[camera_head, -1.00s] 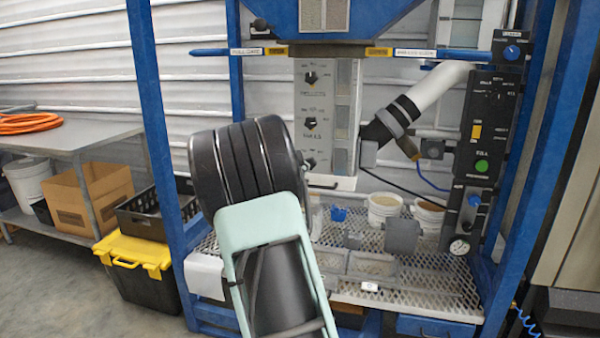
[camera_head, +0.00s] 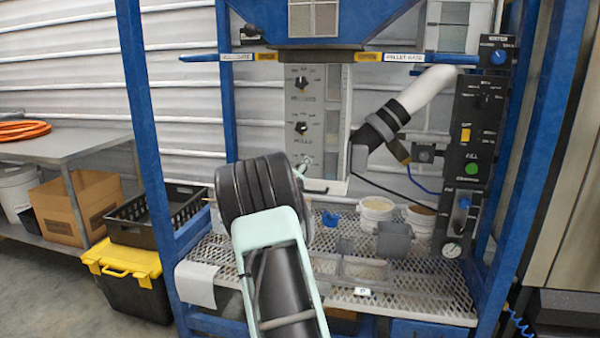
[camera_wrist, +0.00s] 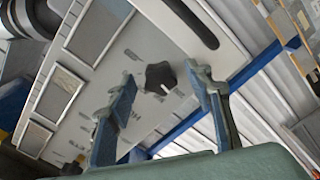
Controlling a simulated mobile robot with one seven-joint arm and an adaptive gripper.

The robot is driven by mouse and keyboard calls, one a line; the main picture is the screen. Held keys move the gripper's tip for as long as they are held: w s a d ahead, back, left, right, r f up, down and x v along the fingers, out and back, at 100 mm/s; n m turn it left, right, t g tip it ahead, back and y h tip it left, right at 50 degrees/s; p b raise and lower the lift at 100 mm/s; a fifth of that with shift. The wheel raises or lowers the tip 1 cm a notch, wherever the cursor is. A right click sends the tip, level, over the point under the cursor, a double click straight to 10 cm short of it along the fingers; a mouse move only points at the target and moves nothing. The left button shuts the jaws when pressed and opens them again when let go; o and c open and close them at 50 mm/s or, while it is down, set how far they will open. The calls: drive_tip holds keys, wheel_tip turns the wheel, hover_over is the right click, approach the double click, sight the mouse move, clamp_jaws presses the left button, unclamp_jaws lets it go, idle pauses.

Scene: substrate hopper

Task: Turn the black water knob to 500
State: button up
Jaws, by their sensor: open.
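In the wrist view one black lobed knob (camera_wrist: 160,77) shows between the fingertips of my gripper (camera_wrist: 160,86). The fingers are spread on either side of it, apart from it as far as I can see. In the head view my thick black wrist hides the fingers.
Blue frame posts (camera_head: 146,130) stand left and right of the panel. A white pipe with a black hose (camera_head: 380,128) lies right of it, then a black control box (camera_head: 470,130) with a green button. Buckets (camera_head: 376,212) stand on the mesh shelf (camera_head: 420,290) below.

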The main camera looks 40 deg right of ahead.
drive_tip(key=c, duration=1.2)
drive_tip(key=shift+o, duration=0.2)
